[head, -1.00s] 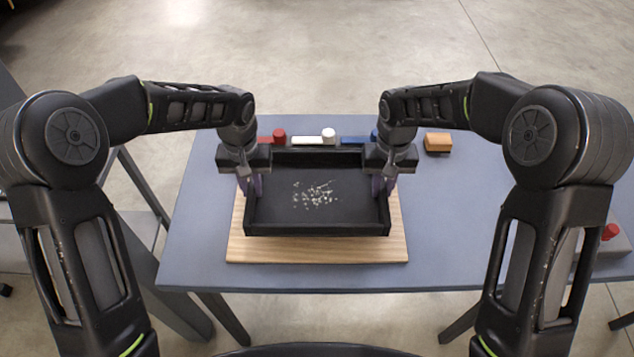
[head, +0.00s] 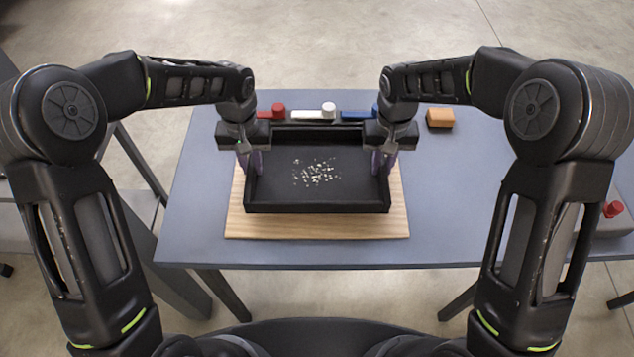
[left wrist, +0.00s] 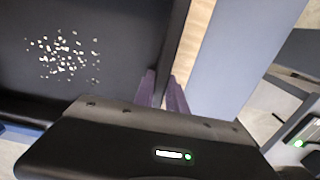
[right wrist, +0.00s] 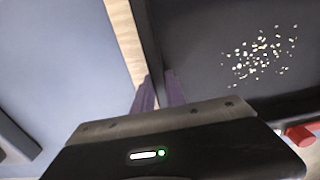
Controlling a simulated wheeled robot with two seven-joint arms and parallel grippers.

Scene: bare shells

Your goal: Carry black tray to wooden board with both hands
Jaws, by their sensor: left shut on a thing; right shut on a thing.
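The black tray (head: 317,209) is level over the wooden board (head: 317,227), with small pale bits (head: 316,173) scattered on its floor. From above I cannot tell whether the tray touches the board. My left gripper (head: 250,163) is shut on the tray's left wall, which also shows in the left wrist view (left wrist: 178,40). My right gripper (head: 383,163) is shut on the tray's right wall, seen in the right wrist view (right wrist: 150,40). The board shows on the front, left and right sides of the tray; its far part is hidden.
The blue-grey table (head: 460,190) carries the board. Behind the tray lie a red-knobbed block (head: 278,111), a white-knobbed block (head: 327,110) and a blue block (head: 357,115). An orange block (head: 440,118) stands at the back right. The table's right part is clear.

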